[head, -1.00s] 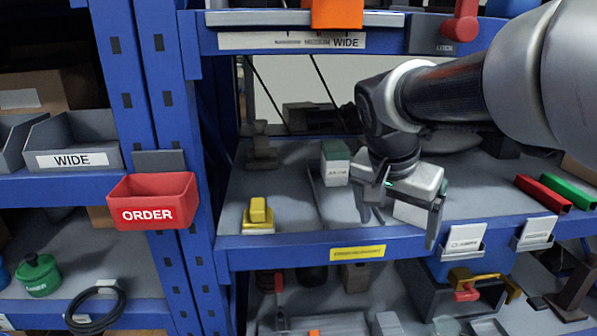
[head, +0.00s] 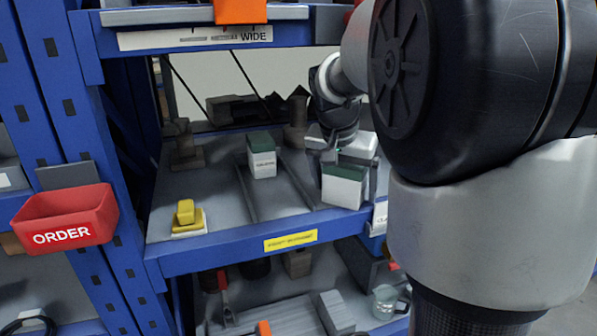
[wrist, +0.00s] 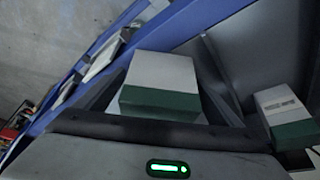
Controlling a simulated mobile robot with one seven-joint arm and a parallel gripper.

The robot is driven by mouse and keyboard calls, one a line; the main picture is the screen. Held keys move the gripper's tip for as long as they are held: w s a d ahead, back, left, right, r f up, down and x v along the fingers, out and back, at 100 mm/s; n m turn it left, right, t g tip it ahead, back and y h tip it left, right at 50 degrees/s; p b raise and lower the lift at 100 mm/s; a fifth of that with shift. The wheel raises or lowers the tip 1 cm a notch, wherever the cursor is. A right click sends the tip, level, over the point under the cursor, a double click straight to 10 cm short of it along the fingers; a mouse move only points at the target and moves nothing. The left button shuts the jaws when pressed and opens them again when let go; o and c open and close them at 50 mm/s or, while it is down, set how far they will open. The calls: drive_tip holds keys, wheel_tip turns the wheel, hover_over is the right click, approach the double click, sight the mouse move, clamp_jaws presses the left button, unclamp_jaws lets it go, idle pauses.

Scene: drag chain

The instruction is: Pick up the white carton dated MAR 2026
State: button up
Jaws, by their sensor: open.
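Two white cartons with green tops stand on the middle shelf. The nearer carton (head: 343,192) is close to the shelf's front edge. The other carton (head: 262,163) stands farther back and left, with small printing too blurred to read. My gripper (head: 345,158) is just behind and above the nearer carton in the head view, partly hidden by it. In the wrist view, the nearer carton (wrist: 160,82) lies between the spread fingers of my gripper (wrist: 163,75), not visibly gripped. The other carton (wrist: 287,112) is outside the right finger. I cannot read a date on either.
A yellow block (head: 186,213) sits at the shelf's front left. Thin dividers (head: 246,195) run along the shelf. A red ORDER bin (head: 66,217) hangs on the left blue post. An upper shelf (head: 190,38) is overhead. Dark objects stand at the back.

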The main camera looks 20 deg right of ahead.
drive_tip(key=c, duration=1.3)
drive_tip(key=shift+r, duration=0.15)
